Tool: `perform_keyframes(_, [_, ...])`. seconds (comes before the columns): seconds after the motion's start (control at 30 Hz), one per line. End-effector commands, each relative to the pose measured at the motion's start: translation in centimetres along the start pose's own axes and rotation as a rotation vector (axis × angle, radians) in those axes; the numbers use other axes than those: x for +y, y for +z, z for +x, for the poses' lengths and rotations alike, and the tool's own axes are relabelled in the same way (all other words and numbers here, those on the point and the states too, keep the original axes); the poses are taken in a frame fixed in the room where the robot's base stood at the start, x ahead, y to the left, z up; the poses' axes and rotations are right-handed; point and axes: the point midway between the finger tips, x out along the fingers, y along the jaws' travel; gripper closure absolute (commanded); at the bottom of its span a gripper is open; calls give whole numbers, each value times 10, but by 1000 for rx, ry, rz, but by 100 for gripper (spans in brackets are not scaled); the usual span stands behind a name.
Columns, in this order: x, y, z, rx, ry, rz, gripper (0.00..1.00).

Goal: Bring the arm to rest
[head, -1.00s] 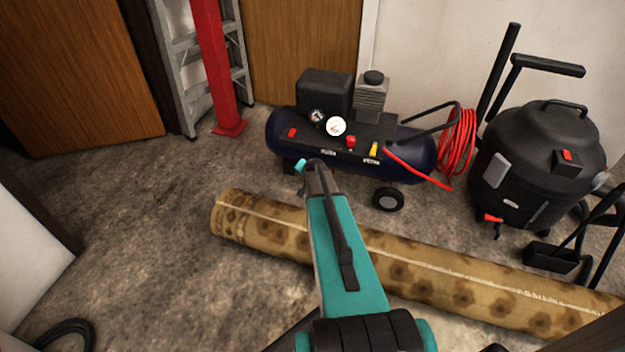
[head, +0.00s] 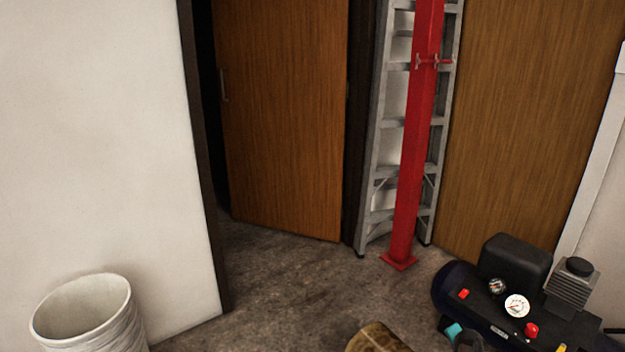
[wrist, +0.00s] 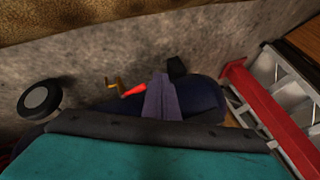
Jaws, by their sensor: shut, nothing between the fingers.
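My arm's end shows only as a small teal and dark piece at the bottom edge of the head view, in front of the air compressor (head: 573,338). In the wrist view my gripper (wrist: 162,97) is a narrow grey-purple shape rising from the dark edge of my teal arm part. It is shut and empty. Behind it in that view lies the dark blue compressor tank (wrist: 207,97); I cannot tell the gap between them. Most of my arm is outside the head view.
A red post (head: 414,150) stands before a grey ladder (head: 386,135). A rolled rug (head: 378,339) shows its end at the bottom; the wrist view shows brown rug (wrist: 100,18) too. A white bin (head: 82,312) stands left by the wall. Floor (head: 290,275) before the wooden door (head: 280,120) is clear.

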Motion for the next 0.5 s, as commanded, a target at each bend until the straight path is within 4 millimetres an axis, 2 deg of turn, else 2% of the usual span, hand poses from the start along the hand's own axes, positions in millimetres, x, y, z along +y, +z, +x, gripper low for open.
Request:
perform_keyframes(0.03, [-11,9,-8,-14,-2,-15,100])
perform_keyframes(0.23, [-37,65,-26,-78,-3,-78,100])
perform_keyframes(0.5, [-48,149,-62,-181,22,-175,100])
